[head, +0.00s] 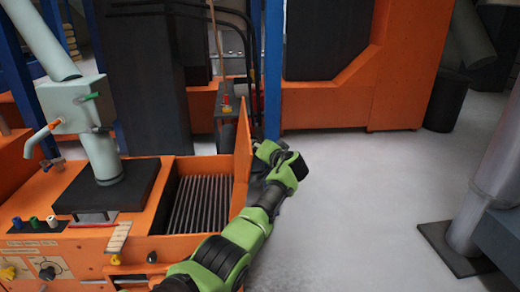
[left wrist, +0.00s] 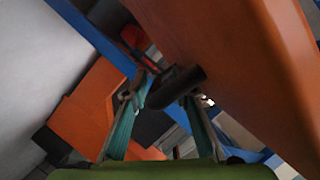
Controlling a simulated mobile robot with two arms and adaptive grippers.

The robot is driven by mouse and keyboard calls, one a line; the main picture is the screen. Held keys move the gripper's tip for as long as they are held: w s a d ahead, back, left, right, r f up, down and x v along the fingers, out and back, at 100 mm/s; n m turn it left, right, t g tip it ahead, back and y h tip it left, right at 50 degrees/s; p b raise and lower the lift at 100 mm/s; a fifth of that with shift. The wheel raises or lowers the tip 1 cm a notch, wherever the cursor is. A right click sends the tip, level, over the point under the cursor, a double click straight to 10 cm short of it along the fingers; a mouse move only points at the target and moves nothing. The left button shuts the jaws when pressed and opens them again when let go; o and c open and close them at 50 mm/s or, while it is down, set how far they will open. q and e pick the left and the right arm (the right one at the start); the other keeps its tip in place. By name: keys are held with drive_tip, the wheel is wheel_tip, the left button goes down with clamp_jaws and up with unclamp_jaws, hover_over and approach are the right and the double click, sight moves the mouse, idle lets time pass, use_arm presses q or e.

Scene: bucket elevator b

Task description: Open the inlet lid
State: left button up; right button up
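The orange inlet lid (head: 242,152) stands upright along the right edge of the inlet (head: 200,204), whose dark slatted grate is exposed. My left gripper (head: 268,150) is on the lid's outer right side, close to its upper part. In the left wrist view, the lid (left wrist: 235,55) fills the upper right as a large orange panel. A dark round handle (left wrist: 178,86) lies at the fingertips of my left gripper (left wrist: 166,95). The two fingers are apart, with a gap between them; firm contact with the handle is not visible. My right gripper is not in view.
Left of the inlet is a pale pipe fitting (head: 70,105) on a black base, with a control panel (head: 45,265) in front. A blue post (head: 273,70) stands behind the lid. Grey floor (head: 370,200) is clear to the right, up to a metal column (head: 490,180).

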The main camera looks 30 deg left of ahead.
use_arm(q)
drive_tip(key=shift+s, duration=0.1)
drive_tip(key=v, duration=1.1)
drive_tip(key=shift+s+d, duration=0.25)
drive_tip(key=shift+d, duration=0.1)
